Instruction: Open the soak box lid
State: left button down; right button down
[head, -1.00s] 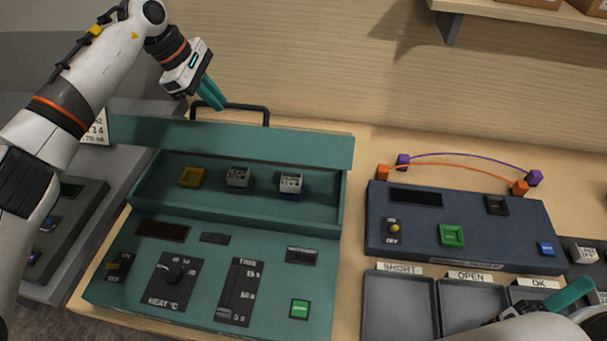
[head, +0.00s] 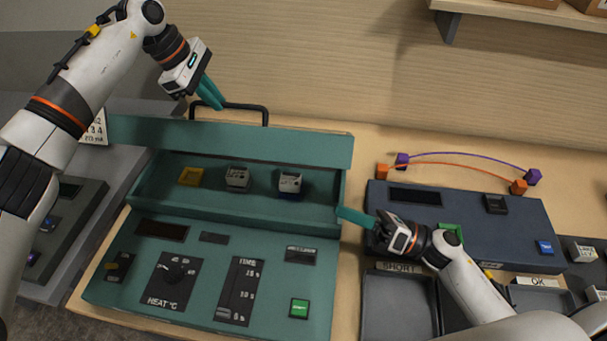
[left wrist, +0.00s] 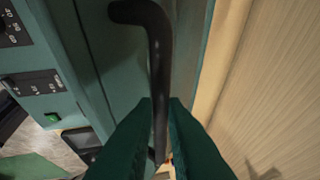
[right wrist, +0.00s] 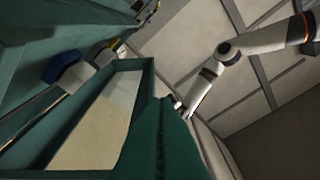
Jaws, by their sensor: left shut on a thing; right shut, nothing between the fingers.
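The teal soak box lid (head: 235,146) is raised at the back of the teal console, and the compartment (head: 215,205) below it shows open. The dark lid handle (head: 266,115) stands at the lid's far edge. My left gripper (head: 213,98) is shut on the handle; in the left wrist view the handle (left wrist: 160,60) runs down between its fingers (left wrist: 160,115). My right gripper (head: 345,215) is shut and empty beside the compartment's right front corner. Whether it touches the box, I cannot tell. The right wrist view shows its teal fingers (right wrist: 165,140) close to teal surfaces.
A shelf (head: 500,12) overhangs at upper right.

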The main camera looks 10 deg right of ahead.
pick_arm(q)
jog(key=shift+f, duration=0.35)
pick_arm(e)
jog(key=shift+n, duration=0.3)
jog(key=x, duration=1)
jog(key=shift+w+a+f, duration=0.15)
jog(key=shift+w+f, duration=0.15)
jog(key=shift+w, duration=0.15)
jog(key=shift+w+d+r, duration=0.3)
jog(key=shift+w+r, duration=0.2)
jog(key=shift+r, duration=0.2)
jog(key=shift+w+d+r, duration=0.3)
jog(key=shift+w+r, duration=0.2)
jog(key=shift+r, duration=0.2)
